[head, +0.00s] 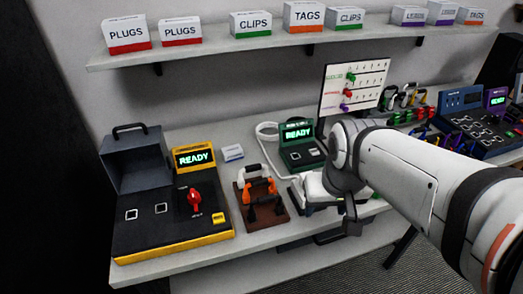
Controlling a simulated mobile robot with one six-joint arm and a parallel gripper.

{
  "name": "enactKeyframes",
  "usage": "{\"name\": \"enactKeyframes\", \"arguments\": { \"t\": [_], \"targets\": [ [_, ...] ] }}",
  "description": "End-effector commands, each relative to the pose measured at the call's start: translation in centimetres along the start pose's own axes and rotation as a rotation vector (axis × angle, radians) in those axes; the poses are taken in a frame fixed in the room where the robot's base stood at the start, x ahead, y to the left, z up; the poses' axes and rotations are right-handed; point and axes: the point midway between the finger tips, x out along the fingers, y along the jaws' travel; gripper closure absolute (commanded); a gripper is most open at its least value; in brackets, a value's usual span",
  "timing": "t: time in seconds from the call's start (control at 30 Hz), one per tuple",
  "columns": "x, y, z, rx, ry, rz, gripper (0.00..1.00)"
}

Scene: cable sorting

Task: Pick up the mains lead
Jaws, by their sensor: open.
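I cannot tell for certain which is the mains lead. A white cable (265,148) loops behind the rack and runs toward the green tester, which reads READY (298,147). My gripper (303,200) is just right of the rack, low over the bench, open and apart from the leads. My arm hides part of the bench behind it.
A black and yellow tester (172,220) with an open lid stands left. A small white box (232,153) lies behind the rack. A white board (355,88) and coloured clips (408,115) stand farther right. Labelled boxes fill the shelf (215,53) above.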

Motion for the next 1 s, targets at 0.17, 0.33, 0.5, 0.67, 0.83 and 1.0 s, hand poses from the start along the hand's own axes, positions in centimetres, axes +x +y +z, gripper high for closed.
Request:
{"name": "enactKeyframes", "arguments": {
  "t": [0.17,0.33,0.5,0.67,0.83,1.0],
  "targets": [
    [1.3,-2.5,-3.9,-0.072,-0.074,-0.015,0.32],
    [4.0,-6.2,-7.4,-0.158,-0.146,-0.026,0.18],
    [6.8,-9.4,-9.3,-0.221,-0.197,-0.029,0.04],
    [8.3,-10.9,-9.9,-0.248,-0.217,-0.03,0.0],
    [10.0,-11.2,-9.7,-0.253,-0.223,-0.029,0.0],
    [11.7,-11.2,-9.2,-0.254,-0.223,-0.029,0.0]
  ]
}}
